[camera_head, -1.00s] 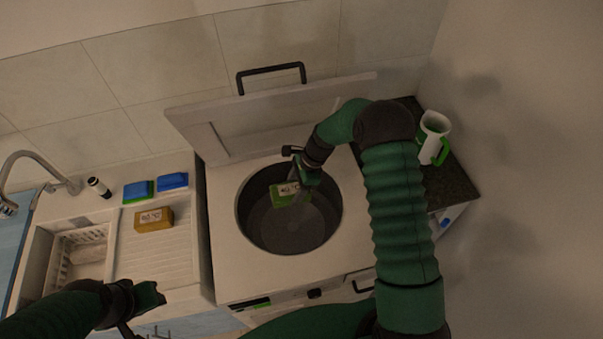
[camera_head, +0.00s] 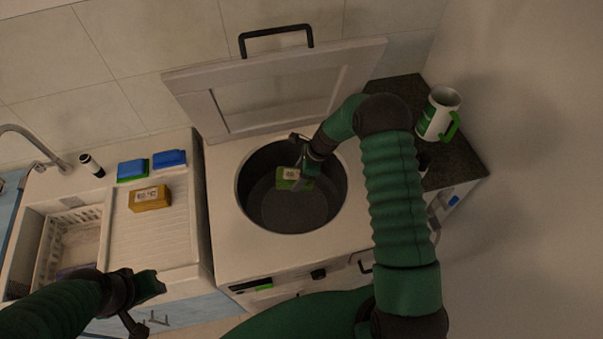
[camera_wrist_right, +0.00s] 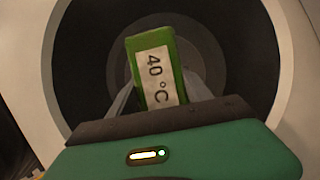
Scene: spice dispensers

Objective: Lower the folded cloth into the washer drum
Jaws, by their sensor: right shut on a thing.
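The folded cloth (camera_head: 288,184) is a small green block with a white label. In the right wrist view the cloth (camera_wrist_right: 158,65) stands upright between my fingers, and its label reads 40 °C. My right gripper (camera_head: 301,172) is shut on it, inside the round opening of the washer drum (camera_head: 290,213). The dark drum floor shows below and around the cloth; I cannot tell whether they touch. My left gripper (camera_head: 148,295) is at the lower left, in front of the sink counter, away from the cloth; its jaw opening is unclear.
The washer lid (camera_head: 275,95) stands raised behind the drum. A yellow labelled block (camera_head: 150,198) and blue blocks (camera_head: 169,158) lie on the counter left. A white basket (camera_head: 49,252) is in the sink. A white-green jug (camera_head: 438,115) stands on the dark counter right.

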